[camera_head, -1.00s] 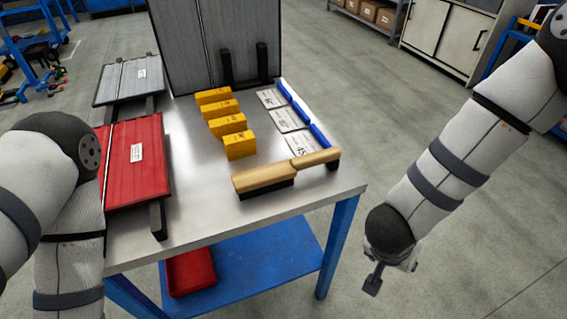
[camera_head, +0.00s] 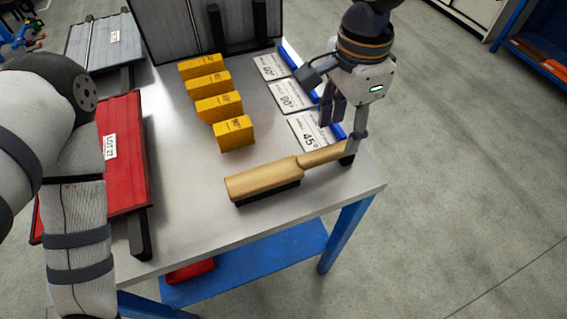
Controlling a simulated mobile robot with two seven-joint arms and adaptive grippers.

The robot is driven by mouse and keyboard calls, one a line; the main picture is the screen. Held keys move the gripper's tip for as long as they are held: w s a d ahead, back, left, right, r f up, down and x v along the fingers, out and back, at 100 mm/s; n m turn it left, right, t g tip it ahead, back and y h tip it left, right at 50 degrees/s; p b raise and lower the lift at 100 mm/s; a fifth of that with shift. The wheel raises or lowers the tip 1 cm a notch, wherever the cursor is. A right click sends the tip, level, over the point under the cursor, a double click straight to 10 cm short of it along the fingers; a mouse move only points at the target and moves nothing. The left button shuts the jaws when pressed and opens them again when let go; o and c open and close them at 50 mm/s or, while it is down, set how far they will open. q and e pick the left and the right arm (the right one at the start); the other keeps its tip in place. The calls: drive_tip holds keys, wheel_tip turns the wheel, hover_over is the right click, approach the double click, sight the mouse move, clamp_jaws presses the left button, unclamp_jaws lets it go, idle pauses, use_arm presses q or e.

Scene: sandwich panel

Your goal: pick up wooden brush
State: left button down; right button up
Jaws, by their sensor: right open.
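The wooden brush (camera_head: 262,180) lies on the grey worktable (camera_head: 190,222) near its front right corner. Its pale wood body is at the left with dark bristles underneath, and its handle points right. My right gripper (camera_head: 343,134) is open and hangs above the table at the handle end. One finger is beside the handle's tip, and the other fingers are behind it over the cards. I cannot tell whether a finger touches the handle. My left arm comes in from the left, but its gripper is out of view.
Several yellow blocks (camera_head: 233,134) stand in a row behind the brush. White angle cards (camera_head: 291,97) lie at the right in a blue-edged holder. A red panel (camera_head: 122,165) lies on supports at the left. A grey panel (camera_head: 185,25) stands at the back. The table front is clear.

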sight(338, 147)
wheel_tip(338, 147, down, 6)
drive_tip(key=shift+f, duration=0.25)
clamp_jaws()
